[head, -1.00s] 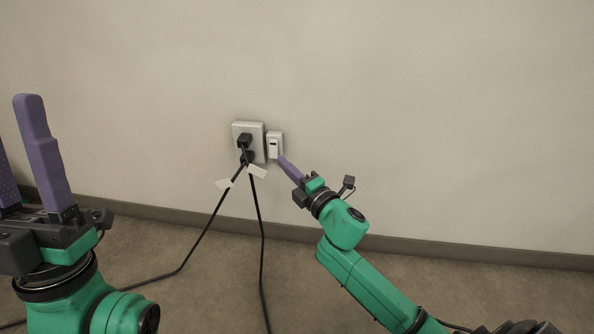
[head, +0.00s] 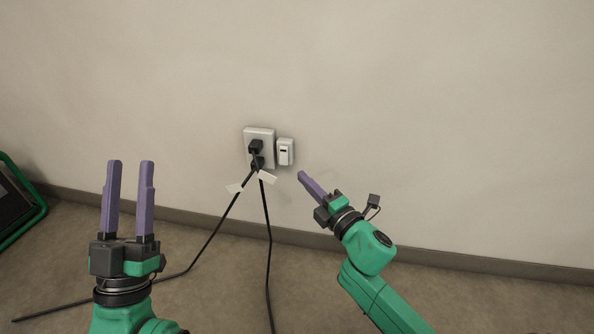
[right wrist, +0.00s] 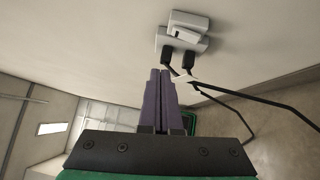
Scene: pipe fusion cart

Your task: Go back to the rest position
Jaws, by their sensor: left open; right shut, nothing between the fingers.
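My left gripper (head: 131,190) is open and empty, its two purple fingers pointing up at the left of the head view. My right gripper (head: 301,175) is shut and empty, a little to the right of and below the white switch box (head: 286,152) on the wall. In the right wrist view its purple fingers (right wrist: 160,72) lie side by side. A gap shows between them and the wall outlet (right wrist: 181,44). The outlet plate (head: 260,133) holds two black plugs (head: 256,147), one above the other.
A green-framed object (head: 38,210) stands at the far left. A dark baseboard (head: 480,265) runs along the wall. The floor between my arms is open apart from the cables.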

